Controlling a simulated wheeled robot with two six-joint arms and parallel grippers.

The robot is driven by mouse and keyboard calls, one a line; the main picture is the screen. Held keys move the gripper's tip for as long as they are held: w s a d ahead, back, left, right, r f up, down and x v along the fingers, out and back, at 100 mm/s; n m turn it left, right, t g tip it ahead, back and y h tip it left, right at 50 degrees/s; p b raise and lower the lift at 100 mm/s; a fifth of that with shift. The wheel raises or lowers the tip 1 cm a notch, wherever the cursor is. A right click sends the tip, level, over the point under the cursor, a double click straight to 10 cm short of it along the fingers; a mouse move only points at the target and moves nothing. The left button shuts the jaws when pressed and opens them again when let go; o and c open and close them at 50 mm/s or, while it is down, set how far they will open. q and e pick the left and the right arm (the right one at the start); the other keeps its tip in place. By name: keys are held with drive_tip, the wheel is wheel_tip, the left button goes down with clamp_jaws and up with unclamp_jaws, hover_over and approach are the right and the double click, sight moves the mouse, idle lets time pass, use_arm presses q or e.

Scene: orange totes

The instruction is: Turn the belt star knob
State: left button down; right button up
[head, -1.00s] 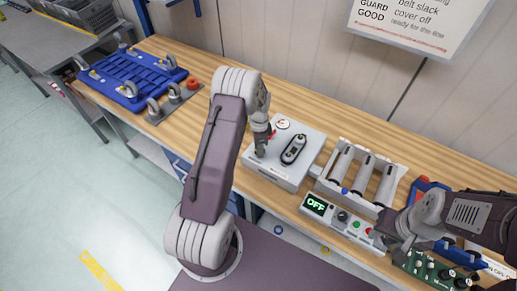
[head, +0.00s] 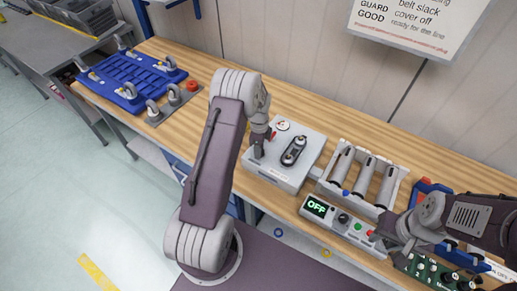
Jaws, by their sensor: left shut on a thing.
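A grey box-shaped unit (head: 283,174) stands on the wooden bench, with a dark oval belt piece (head: 294,150) and a round label (head: 283,125) on its top. My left gripper (head: 258,156) points down at the left part of this unit's top. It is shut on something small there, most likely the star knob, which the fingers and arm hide. A bit of red (head: 272,133) shows beside the gripper. My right gripper (head: 402,252) is low at the right, near the control box; its fingers are too small and dark to read.
A control box (head: 336,222) with a green "OFF" display stands in front of a roller rack (head: 362,178). A green board (head: 429,268) lies at the front right. A blue fixture (head: 131,78) and a red button (head: 191,86) are at the left.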

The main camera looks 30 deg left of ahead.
use_arm(q)
drive_tip(key=c, duration=1)
unclamp_jaws()
drive_tip(key=shift+c, duration=0.2)
drive_tip(key=shift+o, duration=0.9)
drive_tip(key=shift+w+d, duration=0.15)
drive_tip(key=shift+d, duration=0.05)
drive_tip(key=shift+a+r, duration=0.1)
drive_tip(key=shift+r, duration=0.2)
wheel_tip(320, 180, up, 8)
drive_tip(key=b, duration=0.2)
drive_tip(key=shift+r, duration=0.2)
